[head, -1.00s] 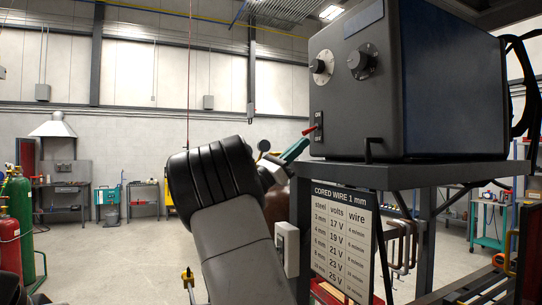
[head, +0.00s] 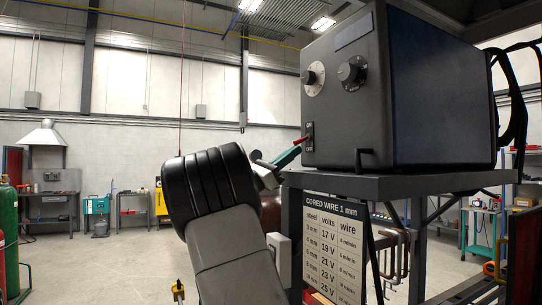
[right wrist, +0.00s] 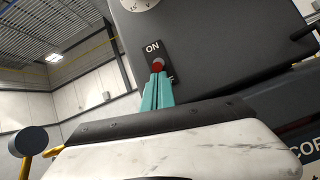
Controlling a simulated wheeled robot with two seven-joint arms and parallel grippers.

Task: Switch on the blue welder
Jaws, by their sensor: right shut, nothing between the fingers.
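The welder (head: 345,110) is a large box with a dark grey front and a dark blue side, standing on a metal stand. Its front has two round knobs and, low at the left, a switch plate (head: 309,130) with a red lever (head: 302,140) sticking out. In the right wrist view, the red lever end (right wrist: 158,65) shows below the word ON; the lower word is mostly hidden. My right gripper (head: 298,150) is shut and empty, its teal fingertips (right wrist: 158,76) just below the lever. I cannot tell whether they touch. My left gripper is not in view.
The stand's top (head: 400,183) juts out below the welder. A cored wire chart (head: 335,245) and clamps (head: 400,260) hang beneath. A green cylinder (head: 8,230) stands at far left. The floor at left centre is open.

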